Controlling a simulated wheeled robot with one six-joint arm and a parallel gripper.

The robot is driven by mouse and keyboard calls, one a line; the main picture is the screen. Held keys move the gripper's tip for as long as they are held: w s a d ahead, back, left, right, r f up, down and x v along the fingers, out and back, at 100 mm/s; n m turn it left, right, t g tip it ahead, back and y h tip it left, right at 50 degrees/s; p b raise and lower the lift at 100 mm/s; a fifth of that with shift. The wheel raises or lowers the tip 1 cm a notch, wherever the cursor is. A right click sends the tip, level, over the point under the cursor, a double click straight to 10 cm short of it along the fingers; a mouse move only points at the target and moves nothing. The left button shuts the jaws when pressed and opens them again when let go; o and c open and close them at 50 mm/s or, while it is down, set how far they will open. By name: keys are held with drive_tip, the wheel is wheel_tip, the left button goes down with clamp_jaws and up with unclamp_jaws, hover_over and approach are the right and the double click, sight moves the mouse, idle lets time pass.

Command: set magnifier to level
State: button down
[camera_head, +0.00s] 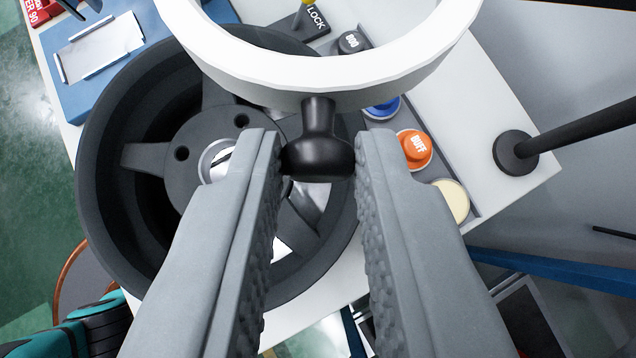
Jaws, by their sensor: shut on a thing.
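The magnifier (318,78) is a white ring at the top of the view, its upper part cut off by the frame edge. A black knob-like mount (318,150) joins its lower rim. My gripper (318,158) is shut on this black mount, with the tips of its two grey padded fingers on either side of it. The ring's tilt relative to level is hard to tell from this angle.
A dark wheel (110,130) lies below on a white bench (525,190). An orange BUFF button (414,149), a cream button (452,201) and a LOCK label (316,19) sit nearby. A black post (560,137) rises at right. A blue tray (82,100) is at upper left.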

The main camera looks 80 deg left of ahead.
drive_tip(key=c, duration=1.3)
unclamp_jaws()
drive_tip(key=v, duration=1.7)
drive_tip(key=shift+d, duration=0.15)
drive_tip(key=shift+r, duration=0.1)
